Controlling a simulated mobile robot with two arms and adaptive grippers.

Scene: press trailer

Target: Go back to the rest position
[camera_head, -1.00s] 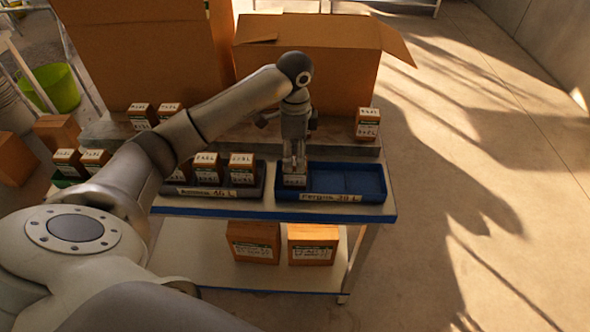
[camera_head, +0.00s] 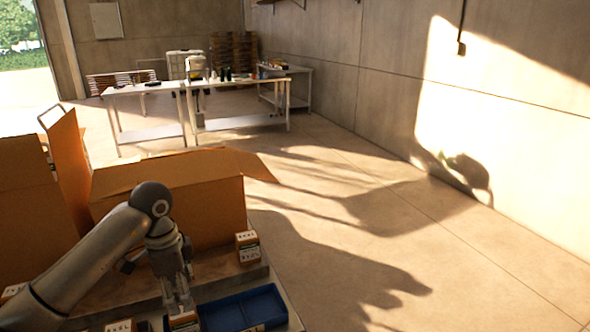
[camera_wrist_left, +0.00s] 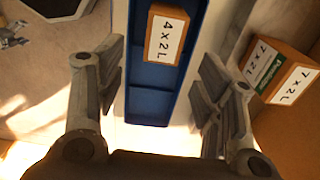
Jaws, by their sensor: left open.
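My left gripper (camera_head: 178,305) points down at the bottom of the head view, just over a small orange-and-white box (camera_head: 184,321) at the left end of the blue tray (camera_head: 245,308). In the left wrist view the gripper (camera_wrist_left: 160,75) has its fingers spread wide with nothing gripped. The box, labelled 4 x 2 L (camera_wrist_left: 166,36), lies in the blue tray (camera_wrist_left: 150,103), with a gap to the fingers on each side. My right gripper is not in view.
A labelled box (camera_head: 248,248) stands behind the tray, before a large open cardboard box (camera_head: 205,200). More small boxes (camera_head: 120,326) are cut off at the bottom edge. Open concrete floor (camera_head: 400,240) lies to the right; white tables (camera_head: 235,122) stand far back.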

